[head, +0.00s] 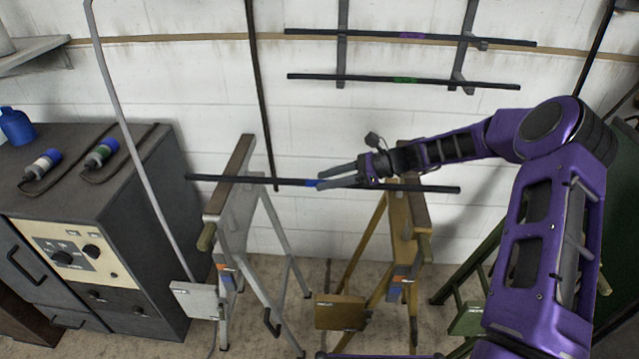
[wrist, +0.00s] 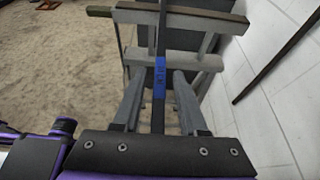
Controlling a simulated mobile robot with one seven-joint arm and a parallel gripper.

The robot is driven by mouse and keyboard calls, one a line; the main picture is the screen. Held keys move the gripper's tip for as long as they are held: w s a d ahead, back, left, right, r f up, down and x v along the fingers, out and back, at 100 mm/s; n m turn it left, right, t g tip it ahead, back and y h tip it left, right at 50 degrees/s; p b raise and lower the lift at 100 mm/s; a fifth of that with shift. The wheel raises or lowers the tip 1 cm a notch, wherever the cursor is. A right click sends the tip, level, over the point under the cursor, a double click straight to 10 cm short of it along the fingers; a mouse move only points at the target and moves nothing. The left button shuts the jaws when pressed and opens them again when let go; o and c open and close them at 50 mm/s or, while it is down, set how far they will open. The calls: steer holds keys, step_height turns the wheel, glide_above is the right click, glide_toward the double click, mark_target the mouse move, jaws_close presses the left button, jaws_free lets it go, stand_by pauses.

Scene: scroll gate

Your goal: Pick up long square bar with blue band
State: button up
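The long dark bar with the blue band (head: 255,180) lies level across two trestles. Its blue band (head: 312,183) shows between the trestles, and also in the wrist view (wrist: 160,78). My gripper (head: 321,180) is at the bar just right of the band. In the wrist view, my gripper (wrist: 159,76) has its fingers apart, one on each side of the bar, with visible gaps. The bar runs away along the middle between them. I cannot tell whether the fingertips are above the bar or down around it.
The bar rests on a grey trestle (head: 236,215) and a yellow trestle (head: 403,215). Two more dark bars, with a purple band (head: 412,35) and a green band (head: 404,80), are on the wall rack. A dark cabinet (head: 150,200) stands left. A thin dark rod (head: 262,100) stands behind the bar.

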jaws_close()
stand_by(1.1)
steer(key=shift+w+r, duration=0.1)
steer(key=shift+r, duration=0.1)
